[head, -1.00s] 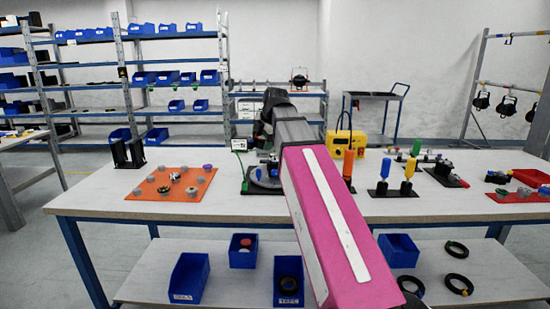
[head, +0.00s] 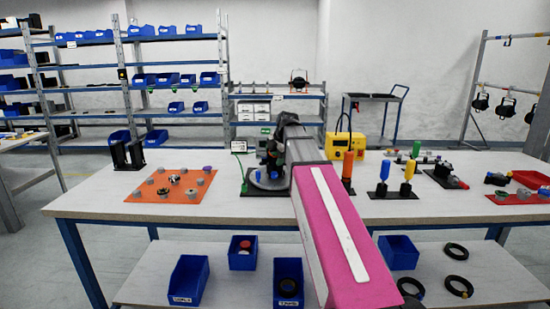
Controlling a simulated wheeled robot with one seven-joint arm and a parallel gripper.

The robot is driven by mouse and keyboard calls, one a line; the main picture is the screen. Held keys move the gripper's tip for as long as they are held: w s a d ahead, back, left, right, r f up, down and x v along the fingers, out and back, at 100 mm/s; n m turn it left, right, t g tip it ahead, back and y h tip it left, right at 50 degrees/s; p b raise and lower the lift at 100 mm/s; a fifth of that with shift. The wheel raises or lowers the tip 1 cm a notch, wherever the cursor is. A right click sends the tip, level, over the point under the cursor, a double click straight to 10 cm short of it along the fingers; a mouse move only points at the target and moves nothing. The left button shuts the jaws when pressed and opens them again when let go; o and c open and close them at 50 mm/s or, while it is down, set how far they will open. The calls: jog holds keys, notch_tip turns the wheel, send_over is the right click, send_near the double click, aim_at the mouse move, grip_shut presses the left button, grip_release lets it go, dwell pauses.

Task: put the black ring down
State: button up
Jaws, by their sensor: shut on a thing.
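My pink and grey arm reaches forward over the long white table (head: 110,205). My gripper (head: 271,166) is low at its far end, shut, beside and over a dark plate (head: 236,190) with a round grey fixture (head: 262,183). The black ring in its jaws is too small and too covered by my arm to make out. I cannot tell whether it touches the fixture. Other black rings lie on the lower shelf, at the right (head: 456,250), below it (head: 459,286) and partly behind my arm (head: 411,287).
An orange mat (head: 150,196) with several small parts lies at the left. Bottle-like posts with orange (head: 348,163), blue (head: 384,171) and yellow (head: 405,189) parts stand right of my arm. A yellow box (head: 345,146) stands behind. Bare table lies between mat and plate.

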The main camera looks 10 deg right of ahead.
jog(key=shift+f, duration=0.3)
jog(key=shift+s+f, duration=0.1)
jog(key=shift+f, duration=0.25)
